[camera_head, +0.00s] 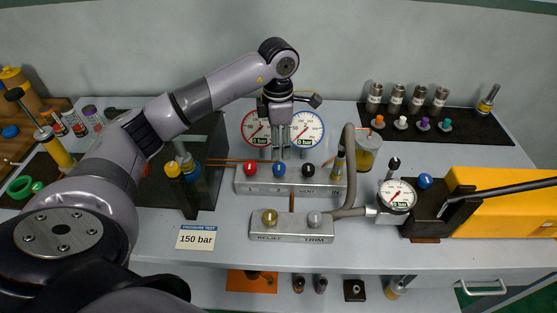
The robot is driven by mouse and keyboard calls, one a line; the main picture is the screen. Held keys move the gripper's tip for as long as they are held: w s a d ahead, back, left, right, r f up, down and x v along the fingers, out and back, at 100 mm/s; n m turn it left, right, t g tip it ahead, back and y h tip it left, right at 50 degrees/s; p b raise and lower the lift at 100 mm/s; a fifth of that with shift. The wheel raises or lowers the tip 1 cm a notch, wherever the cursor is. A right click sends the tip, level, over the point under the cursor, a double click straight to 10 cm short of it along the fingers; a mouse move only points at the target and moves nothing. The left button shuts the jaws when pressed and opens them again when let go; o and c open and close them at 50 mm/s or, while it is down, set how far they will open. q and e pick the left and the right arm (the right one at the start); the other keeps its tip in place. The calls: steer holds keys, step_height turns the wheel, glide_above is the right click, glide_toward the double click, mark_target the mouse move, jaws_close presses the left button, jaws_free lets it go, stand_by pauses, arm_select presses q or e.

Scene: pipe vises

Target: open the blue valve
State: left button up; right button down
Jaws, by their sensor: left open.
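A grey metal manifold block (325,190) stands mid-bench with red, blue and black knobs on top. The blue valve knob (279,170) is the middle one, between the red knob (250,169) and the black knob (308,171). My left gripper (280,154) points down just above and behind the blue knob. It is open; whether the fingers touch the knob cannot be told. Another blue knob (425,181) is on the pump at the right. My right gripper is not in view.
Two dial gauges, red-rimmed (257,128) and blue-rimmed (308,129), stand behind the manifold. A relief and trim block (291,232) is in front, joined by a grey hose (351,165). A yellow pump (500,200) is at right. A "150 bar" card (196,238) lies front left.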

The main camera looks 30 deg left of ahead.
mark_target(278, 166)
arm_select(q)
step_height(278, 166, down, 4)
steer(key=shift+s+r+p, duration=0.15)
steer(key=shift+r+p, duration=0.05)
steer(key=shift+p, duration=0.2)
step_height(278, 166, down, 4)
steer(key=shift+r+p, duration=0.2)
steer(key=shift+p, duration=0.15)
steer(key=shift+f, duration=0.45)
steer(key=c, duration=1.2)
steer(key=shift+o, duration=0.2)
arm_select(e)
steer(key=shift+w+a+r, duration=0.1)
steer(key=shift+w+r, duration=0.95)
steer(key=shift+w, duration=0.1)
